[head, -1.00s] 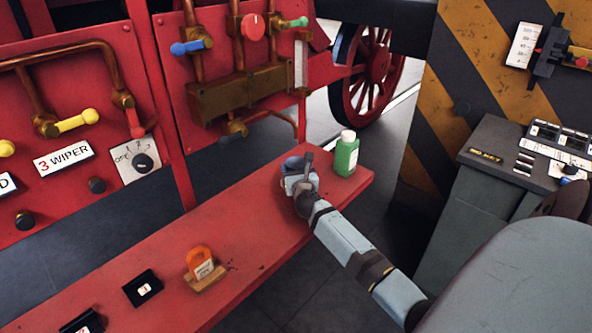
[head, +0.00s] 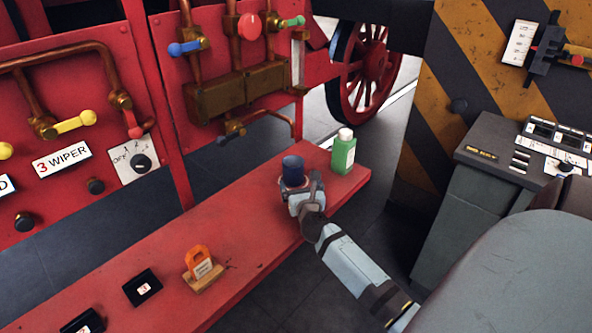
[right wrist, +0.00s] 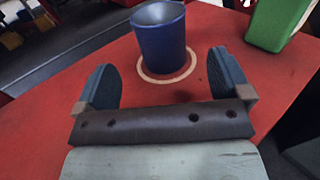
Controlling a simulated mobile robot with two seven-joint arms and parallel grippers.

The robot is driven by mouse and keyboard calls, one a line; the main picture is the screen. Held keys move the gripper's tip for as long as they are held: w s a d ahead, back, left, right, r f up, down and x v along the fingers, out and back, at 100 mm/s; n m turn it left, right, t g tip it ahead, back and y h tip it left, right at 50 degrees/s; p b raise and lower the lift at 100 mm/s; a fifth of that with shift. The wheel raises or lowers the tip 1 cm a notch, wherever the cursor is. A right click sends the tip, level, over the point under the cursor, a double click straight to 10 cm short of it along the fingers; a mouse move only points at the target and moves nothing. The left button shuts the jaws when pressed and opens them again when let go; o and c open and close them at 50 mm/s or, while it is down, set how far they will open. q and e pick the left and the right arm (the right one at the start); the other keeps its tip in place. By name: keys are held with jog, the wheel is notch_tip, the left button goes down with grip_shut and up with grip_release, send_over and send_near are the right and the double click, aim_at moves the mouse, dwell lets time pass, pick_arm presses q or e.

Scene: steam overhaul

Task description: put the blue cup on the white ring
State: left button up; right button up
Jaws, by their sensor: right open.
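The blue cup (head: 292,171) stands upright on the red bench (head: 240,225), left of a green bottle. In the right wrist view the cup (right wrist: 162,36) stands on the white ring (right wrist: 190,72), whose rim shows around the front and sides of its base; the back of the ring is hidden. My right gripper (head: 304,188) is open just in front of the cup. In the right wrist view its two dark fingers are apart, nearer the camera than the cup, with bare bench between them and no visible contact. My left gripper is not in view.
The green bottle (head: 343,152) with a white cap stands close by on the right. An orange padlock-like piece (head: 200,264) on a wooden base and a black block (head: 143,287) sit further left on the bench. Red panels with pipes and valves rise behind.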

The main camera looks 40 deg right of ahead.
jog(key=shift+v, duration=1.55)
